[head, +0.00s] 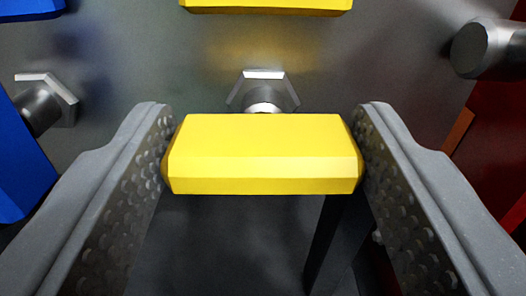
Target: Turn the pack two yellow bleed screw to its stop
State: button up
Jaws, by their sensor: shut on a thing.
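A yellow bar-shaped screw handle (262,155) lies level across the middle of the head view. It sits in front of a metal hex fitting (263,90) on the grey plate. My gripper (263,150) is shut on this yellow handle, with one finger against each end. A second yellow handle (266,5) shows only in part at the top edge. I cannot tell from any marking which pack each yellow handle belongs to.
A blue handle (22,165) with a hex fitting (46,100) is at the left, and another blue part (30,8) is at the top left. A metal cylinder (485,48) juts out at the upper right. Red surfaces (495,130) lie at the right edge.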

jog(key=shift+f, duration=0.2)
dwell(0.3)
jog(key=o, duration=1)
jog(key=shift+r, duration=0.1)
jog(key=s, duration=0.9)
jog(key=s+p, duration=0.1)
jog(key=s, duration=0.3)
jog(key=shift+s+d, duration=0.25)
jog(key=shift+s, duration=0.15)
